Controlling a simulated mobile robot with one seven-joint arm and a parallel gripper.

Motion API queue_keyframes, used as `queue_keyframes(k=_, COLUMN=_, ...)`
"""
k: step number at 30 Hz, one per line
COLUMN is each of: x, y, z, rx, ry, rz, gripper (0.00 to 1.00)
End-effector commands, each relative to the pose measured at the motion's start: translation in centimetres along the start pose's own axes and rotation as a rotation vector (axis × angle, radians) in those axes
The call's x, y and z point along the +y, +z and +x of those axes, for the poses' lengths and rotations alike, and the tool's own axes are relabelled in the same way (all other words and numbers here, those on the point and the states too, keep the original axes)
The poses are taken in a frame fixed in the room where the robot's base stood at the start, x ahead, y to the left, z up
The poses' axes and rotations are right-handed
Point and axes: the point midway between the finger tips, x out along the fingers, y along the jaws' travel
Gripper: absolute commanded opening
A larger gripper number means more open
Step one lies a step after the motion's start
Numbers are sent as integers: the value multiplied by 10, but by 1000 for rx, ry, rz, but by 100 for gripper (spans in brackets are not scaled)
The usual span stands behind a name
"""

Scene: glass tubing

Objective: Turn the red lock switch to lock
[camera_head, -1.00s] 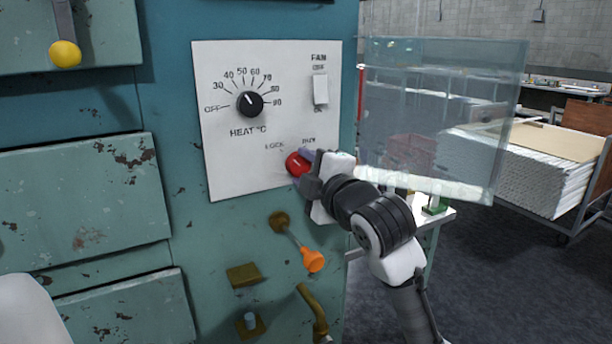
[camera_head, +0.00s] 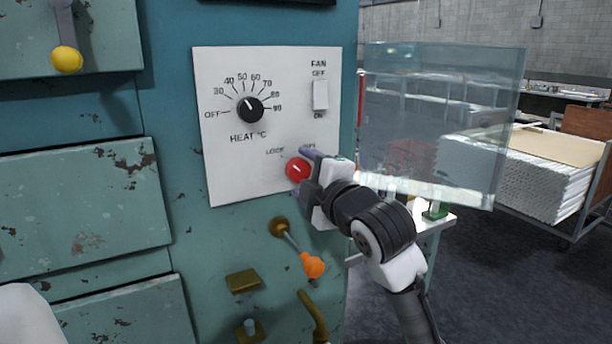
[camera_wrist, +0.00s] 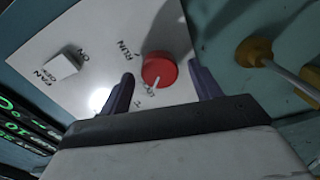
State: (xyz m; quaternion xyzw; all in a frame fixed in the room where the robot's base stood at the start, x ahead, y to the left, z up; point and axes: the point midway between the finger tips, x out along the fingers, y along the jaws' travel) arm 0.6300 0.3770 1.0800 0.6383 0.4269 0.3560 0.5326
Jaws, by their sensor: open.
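The red lock switch (camera_head: 296,169) is a round knob low on the white control panel (camera_head: 225,150), below the LOCK and RUN lettering. My gripper (camera_head: 302,172) is open in front of it, with one finger above and one below. In the wrist view the red switch (camera_wrist: 158,68) sits between the two spread fingers (camera_wrist: 162,80), with a visible gap on both sides. Its white pointer mark points down toward the partly hidden lettering that seems to read LOCK, away from RUN. The far side of the switch is hidden.
Above on the panel are a black heat dial (camera_head: 250,109) and a white fan switch (camera_head: 320,95). An orange-tipped lever (camera_head: 313,266) sticks out just below. A clear pane (camera_head: 440,120) stands right of the panel, close to my arm.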

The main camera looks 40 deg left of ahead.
Motion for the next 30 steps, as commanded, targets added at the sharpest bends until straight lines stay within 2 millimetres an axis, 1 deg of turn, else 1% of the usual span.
queue_keyframes(k=4, x=0, y=1, z=-7, rx=-1, ry=1, rz=1, gripper=63)
queue_keyframes(k=7, x=-1, y=1, z=-21, rx=-2, ry=2, rz=-1, gripper=63)
queue_keyframes(k=11, x=-1, y=1, z=-49, rx=-3, ry=4, rz=-1, gripper=63)
queue_keyframes(k=15, x=-1, y=1, z=-82, rx=-3, ry=3, rz=-2, gripper=63)
queue_keyframes(k=18, x=0, y=2, z=-103, rx=-4, ry=3, rz=-1, gripper=63)
queue_keyframes(k=21, x=0, y=1, z=-120, rx=-2, ry=2, rz=-1, gripper=63)
queue_keyframes(k=25, x=0, y=0, z=-133, rx=-1, ry=0, rz=-1, gripper=63)
queue_keyframes(k=30, x=0, y=0, z=-139, rx=0, ry=0, rz=-1, gripper=63)
